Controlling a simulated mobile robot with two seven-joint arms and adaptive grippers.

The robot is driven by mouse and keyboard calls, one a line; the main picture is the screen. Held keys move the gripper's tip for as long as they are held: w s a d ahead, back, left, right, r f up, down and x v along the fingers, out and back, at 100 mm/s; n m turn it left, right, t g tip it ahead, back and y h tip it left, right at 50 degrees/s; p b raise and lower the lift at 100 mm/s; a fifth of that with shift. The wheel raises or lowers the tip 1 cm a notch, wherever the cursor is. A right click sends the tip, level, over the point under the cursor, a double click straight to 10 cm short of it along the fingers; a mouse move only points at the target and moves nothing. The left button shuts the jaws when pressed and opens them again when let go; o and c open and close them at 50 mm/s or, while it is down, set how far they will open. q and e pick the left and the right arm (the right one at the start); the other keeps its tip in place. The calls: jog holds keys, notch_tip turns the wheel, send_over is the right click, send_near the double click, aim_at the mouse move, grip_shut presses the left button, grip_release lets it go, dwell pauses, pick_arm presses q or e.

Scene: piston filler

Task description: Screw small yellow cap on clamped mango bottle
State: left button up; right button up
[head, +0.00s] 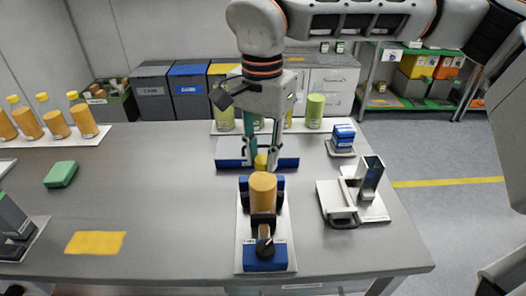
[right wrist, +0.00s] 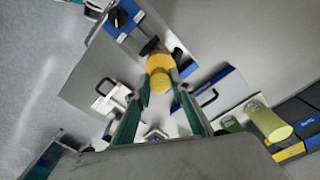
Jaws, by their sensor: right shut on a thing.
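The mango bottle (head: 263,194), filled orange, stands upright in the clamp (head: 265,258), which has a white plate, blue blocks and a black knob. My right gripper (head: 262,165) reaches down from above and is shut on the small yellow cap (head: 261,161). The cap is at the bottle's top end, in line with it; I cannot tell whether they touch. In the right wrist view, the yellow cap (right wrist: 161,82) is between the fingertips (right wrist: 160,88), with the orange bottle (right wrist: 158,62) behind it. My left gripper is not in view.
A blue-and-white tray (head: 228,152) lies behind the clamp. A metal fixture (head: 352,196) stands to the right, near a blue box stack (head: 343,137). A green sponge (head: 61,174) and yellow cloth (head: 95,243) lie left. The table between the cloth and clamp is clear.

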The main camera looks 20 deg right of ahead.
jog(key=m, duration=0.3)
jog(key=shift+r+p, duration=0.1)
jog(key=shift+p, duration=0.25)
jog(key=m, duration=0.4)
jog(key=shift+m, duration=0.3)
jog(key=o, duration=0.7)
jog(key=shift+o, duration=0.2)
